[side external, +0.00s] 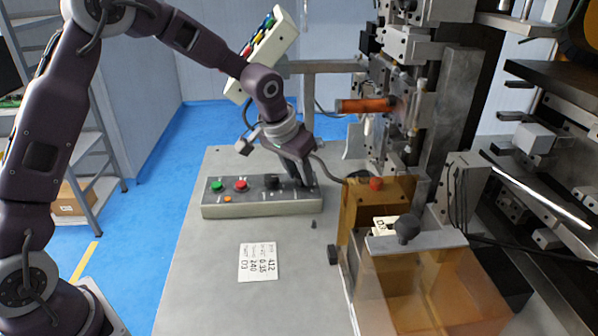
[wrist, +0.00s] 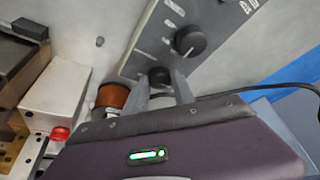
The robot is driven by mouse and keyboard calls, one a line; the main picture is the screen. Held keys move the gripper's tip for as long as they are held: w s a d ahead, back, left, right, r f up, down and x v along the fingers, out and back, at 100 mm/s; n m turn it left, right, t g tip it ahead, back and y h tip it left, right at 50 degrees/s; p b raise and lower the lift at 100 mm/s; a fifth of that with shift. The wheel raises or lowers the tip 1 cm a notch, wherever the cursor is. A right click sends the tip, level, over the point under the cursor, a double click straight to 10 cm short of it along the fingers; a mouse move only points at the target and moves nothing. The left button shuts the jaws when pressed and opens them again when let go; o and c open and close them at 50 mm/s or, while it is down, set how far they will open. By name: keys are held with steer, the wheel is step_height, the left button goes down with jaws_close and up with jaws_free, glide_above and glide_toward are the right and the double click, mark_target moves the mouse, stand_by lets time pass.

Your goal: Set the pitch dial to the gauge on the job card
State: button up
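The job card (side external: 258,262) lies flat on the bench. Its figures seem to read 412, 0.35, 240 and D3; its small labels are unclear. The control panel (side external: 235,207) stands behind it. A black knob (side external: 272,182) with a pointer is right of the panel's buttons and shows in the wrist view (wrist: 190,40). My gripper (side external: 303,190) is down at the panel's right end. In the wrist view its fingers (wrist: 160,82) are apart, one each side of a second black knob (wrist: 158,75); whether they touch it is unclear. Dial labels are unreadable.
The panel has a green button (side external: 217,186), a red button (side external: 240,185) and an orange button (side external: 228,199). An amber guard (side external: 440,290) with a black-knobbed bar (side external: 407,230) stands right of the card. A copper-coloured coil (side external: 365,105) hangs above. The bench front is clear.

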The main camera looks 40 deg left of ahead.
jaws_close()
steer(key=m, duration=0.1)
steer(key=m+h, duration=0.1)
steer(key=m, duration=0.2)
steer(key=shift+a+h, duration=0.25)
steer(key=shift+h, duration=0.05)
steer(key=m+g+h, duration=0.1)
steer(key=m, duration=0.3)
steer(key=shift+w+a+m, duration=0.1)
steer(key=shift+m, duration=0.2)
steer(key=shift+h, duration=0.3)
steer(key=o, duration=0.8)
jaws_free()
